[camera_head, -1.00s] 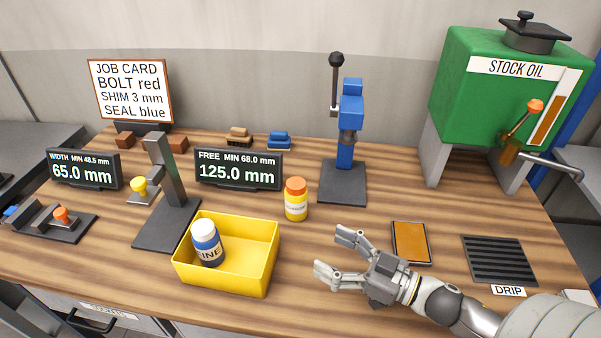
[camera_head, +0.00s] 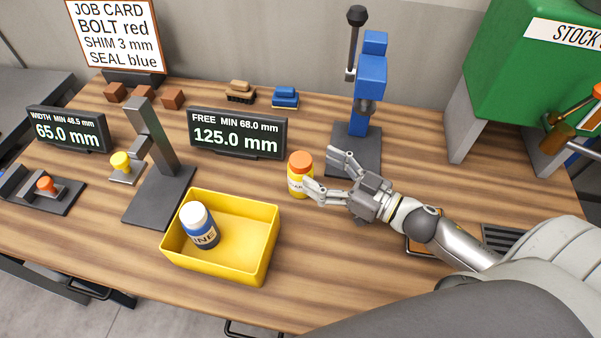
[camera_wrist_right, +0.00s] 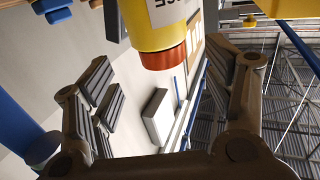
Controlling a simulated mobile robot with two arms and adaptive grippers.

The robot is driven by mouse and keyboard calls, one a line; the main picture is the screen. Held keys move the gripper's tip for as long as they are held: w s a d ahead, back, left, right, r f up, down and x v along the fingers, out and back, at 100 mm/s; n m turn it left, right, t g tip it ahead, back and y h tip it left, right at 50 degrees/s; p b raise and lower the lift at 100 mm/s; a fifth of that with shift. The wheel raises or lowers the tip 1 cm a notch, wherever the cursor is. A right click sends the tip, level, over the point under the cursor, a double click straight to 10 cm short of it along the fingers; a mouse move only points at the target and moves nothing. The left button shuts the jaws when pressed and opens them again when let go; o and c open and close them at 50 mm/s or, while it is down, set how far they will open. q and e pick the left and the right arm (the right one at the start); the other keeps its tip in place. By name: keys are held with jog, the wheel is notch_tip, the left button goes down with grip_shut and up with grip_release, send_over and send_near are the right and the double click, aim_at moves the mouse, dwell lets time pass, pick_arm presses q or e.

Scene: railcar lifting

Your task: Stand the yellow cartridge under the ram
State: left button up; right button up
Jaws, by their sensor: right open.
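The yellow cartridge (camera_head: 299,185) with an orange cap stands upright on the bench, left of the blue ram press (camera_head: 371,75). My right gripper (camera_head: 320,169) is open just right of the cartridge, its fingers pointing at it. One finger overlaps the cartridge's lower right side in the head view; I cannot tell if they touch. In the right wrist view the cartridge (camera_wrist_right: 160,28) appears upside down, beyond and between the spread fingers (camera_wrist_right: 160,95). The press's dark base (camera_head: 367,165) is behind my gripper and looks empty. My left gripper is not in view.
A yellow bin (camera_head: 250,235) holding a blue and white bottle (camera_head: 200,226) stands to the front left. A display (camera_head: 238,135) reads 125.0 mm behind the cartridge. The green tank (camera_head: 510,70) is at right. Bare bench lies between bin and my arm.

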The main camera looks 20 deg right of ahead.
aim_at(310, 165)
jog(key=shift+w+a, duration=0.1)
jog(key=shift+w, duration=0.15)
jog(key=shift+w+a+r+p, duration=0.2)
jog(key=shift+w+a+p, duration=0.15)
jog(key=shift+w+p, duration=0.05)
jog(key=p+x, duration=0.1)
jog(key=x, duration=0.2)
jog(key=shift+w+a, duration=0.1)
jog(key=shift+a, duration=0.1)
jog(key=shift+w+a+f, duration=0.15)
jog(key=shift+w+a, duration=0.1)
jog(key=shift+w, duration=0.1)
jog(key=shift+s, duration=0.1)
jog(key=shift+c, duration=0.6)
jog(key=c, duration=1.4)
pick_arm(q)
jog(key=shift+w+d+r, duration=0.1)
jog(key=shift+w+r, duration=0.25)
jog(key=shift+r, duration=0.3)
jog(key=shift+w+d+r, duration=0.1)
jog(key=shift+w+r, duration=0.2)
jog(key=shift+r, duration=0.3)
pick_arm(e)
grip_shut()
